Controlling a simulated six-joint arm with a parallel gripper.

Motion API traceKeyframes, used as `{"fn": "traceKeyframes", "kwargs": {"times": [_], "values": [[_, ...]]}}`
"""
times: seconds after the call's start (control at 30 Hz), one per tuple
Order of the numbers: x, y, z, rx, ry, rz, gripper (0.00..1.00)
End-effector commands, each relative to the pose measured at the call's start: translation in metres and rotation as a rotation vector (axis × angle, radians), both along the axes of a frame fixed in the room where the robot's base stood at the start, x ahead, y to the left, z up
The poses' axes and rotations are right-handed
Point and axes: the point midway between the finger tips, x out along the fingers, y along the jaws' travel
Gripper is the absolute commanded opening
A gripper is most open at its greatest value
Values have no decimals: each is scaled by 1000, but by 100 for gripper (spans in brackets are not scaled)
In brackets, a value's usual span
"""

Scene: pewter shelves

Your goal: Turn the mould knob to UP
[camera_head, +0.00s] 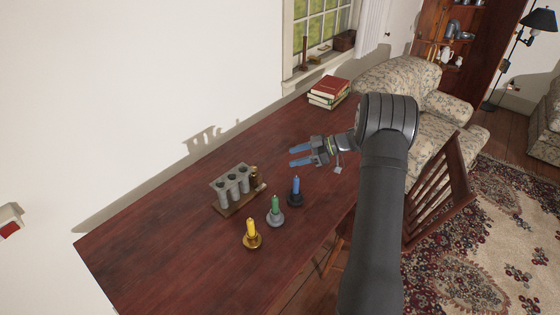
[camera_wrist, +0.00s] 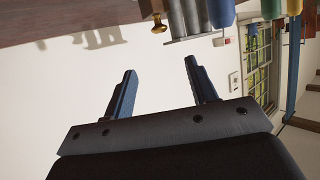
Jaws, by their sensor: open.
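The candle mould (camera_head: 229,191) is a row of grey tubes on a wooden base, standing on the dark red table. A brass knob (camera_head: 254,178) shows at its right end; its setting is too small to read. My gripper (camera_head: 292,156) is open and empty, to the right of the mould and apart from it, its blue-grey fingers pointing left towards it. In the wrist view the open fingers (camera_wrist: 160,66) have nothing between them. The brass knob (camera_wrist: 158,24) shows beyond them at the top, beside the grey mould tubes (camera_wrist: 190,18).
A yellow candle (camera_head: 251,229), a green candle (camera_head: 275,205) and a blue candle (camera_head: 296,186) stand in holders in front of the mould. Red books (camera_head: 329,90) are stacked at the table's far end. A wall runs behind the table. The near left tabletop is clear.

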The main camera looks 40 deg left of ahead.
Motion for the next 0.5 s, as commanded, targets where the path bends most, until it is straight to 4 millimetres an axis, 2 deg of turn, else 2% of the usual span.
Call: {"fn": "traceKeyframes", "kwargs": {"times": [0.2, 0.5], "values": [[16, -21, 11, 0, 0, -1, 52], [19, -25, 13, -1, 1, 1, 52]]}}
